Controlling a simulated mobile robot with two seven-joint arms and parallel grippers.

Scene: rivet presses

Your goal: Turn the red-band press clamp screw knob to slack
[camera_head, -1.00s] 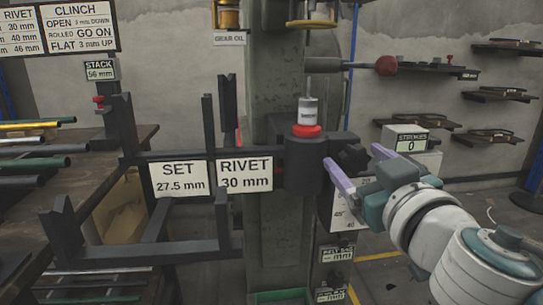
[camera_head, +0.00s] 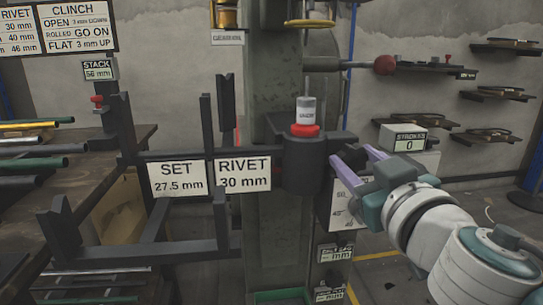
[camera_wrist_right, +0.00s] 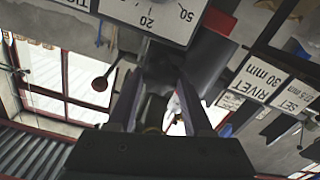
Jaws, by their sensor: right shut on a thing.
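The red-band press has a dark cylindrical clamp body (camera_head: 303,165) with a red ring (camera_head: 305,130) and a pale cylinder on top. My right gripper (camera_head: 354,157) is at the right side of this body, its purple fingers shut on the dark clamp screw knob. The knob is mostly hidden by the fingers in the head view. In the right wrist view the black knob (camera_wrist_right: 160,62) shows at the fingertips of my gripper (camera_wrist_right: 160,82). My left gripper is not in view.
A scale plate (camera_head: 345,205) hangs just below my right fingers. A strokes counter box (camera_head: 402,139) stands behind my right gripper. A bar with a red ball (camera_head: 384,65) reaches out above. A dark forked rack (camera_head: 140,250) with SET and RIVET signs is at the left.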

